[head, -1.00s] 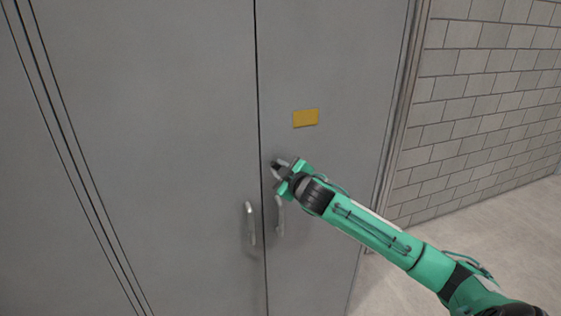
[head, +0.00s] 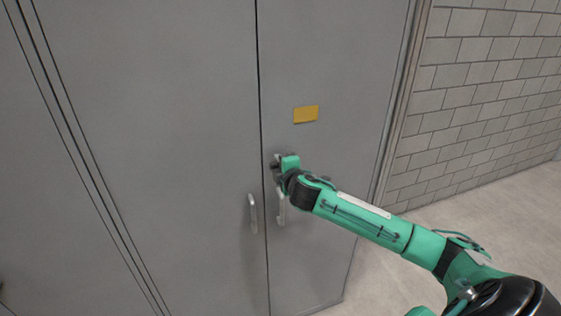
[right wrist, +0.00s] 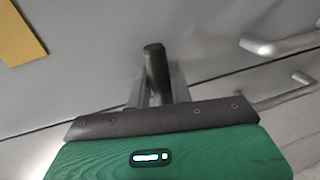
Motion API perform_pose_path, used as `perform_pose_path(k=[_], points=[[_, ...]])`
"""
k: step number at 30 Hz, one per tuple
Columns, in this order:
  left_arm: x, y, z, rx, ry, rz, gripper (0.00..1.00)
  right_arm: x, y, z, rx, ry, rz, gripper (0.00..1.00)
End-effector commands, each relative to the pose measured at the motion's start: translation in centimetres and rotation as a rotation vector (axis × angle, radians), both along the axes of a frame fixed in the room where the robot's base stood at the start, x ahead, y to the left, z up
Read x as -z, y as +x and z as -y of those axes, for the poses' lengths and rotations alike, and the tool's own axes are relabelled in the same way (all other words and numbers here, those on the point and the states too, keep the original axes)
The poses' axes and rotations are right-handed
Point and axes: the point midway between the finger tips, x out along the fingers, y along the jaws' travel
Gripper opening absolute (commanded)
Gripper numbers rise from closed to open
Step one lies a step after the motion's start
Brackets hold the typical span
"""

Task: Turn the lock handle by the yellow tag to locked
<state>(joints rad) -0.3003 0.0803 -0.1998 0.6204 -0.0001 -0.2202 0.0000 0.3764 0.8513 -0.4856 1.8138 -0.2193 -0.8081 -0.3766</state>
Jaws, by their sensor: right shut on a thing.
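The yellow tag (head: 305,114) is on the right grey door, above and to the right of my right gripper (head: 276,167). The tag also shows at the upper left of the right wrist view (right wrist: 18,36). The lock handle (right wrist: 156,72) is a short dark bar that sticks up between the fingers in the right wrist view. My right gripper is shut on it, near the door seam. In the head view the gripper mostly hides the handle, and I cannot read its exact angle. My left gripper is not in view.
Two pale pull handles, left (head: 252,213) and right (head: 281,208), stand out from the doors below my right gripper, either side of the seam. My right forearm passes close to the right one. A block wall (head: 470,95) is on the right, with clear floor below.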

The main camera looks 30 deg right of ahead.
Motion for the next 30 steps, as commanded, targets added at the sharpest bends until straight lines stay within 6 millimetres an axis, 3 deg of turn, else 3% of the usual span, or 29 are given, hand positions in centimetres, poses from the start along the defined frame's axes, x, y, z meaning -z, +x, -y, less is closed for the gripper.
perform_pose_path(k=[19, 20, 22, 30], points=[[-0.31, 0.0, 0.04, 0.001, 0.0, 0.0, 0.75, 0.02, 0.01, -0.01, 0.0, -0.045, -0.011, 0.0], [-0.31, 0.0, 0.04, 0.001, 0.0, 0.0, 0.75, 0.02, 0.01, -0.01, 0.0, -0.045, -0.011, 0.27], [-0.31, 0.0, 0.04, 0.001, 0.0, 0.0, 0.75, 0.02, 0.01, -0.01, 0.0, -0.045, -0.011, 0.41], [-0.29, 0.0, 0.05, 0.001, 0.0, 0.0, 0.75, 0.04, -0.01, -0.01, 0.0, -0.044, -0.01, 0.41]])
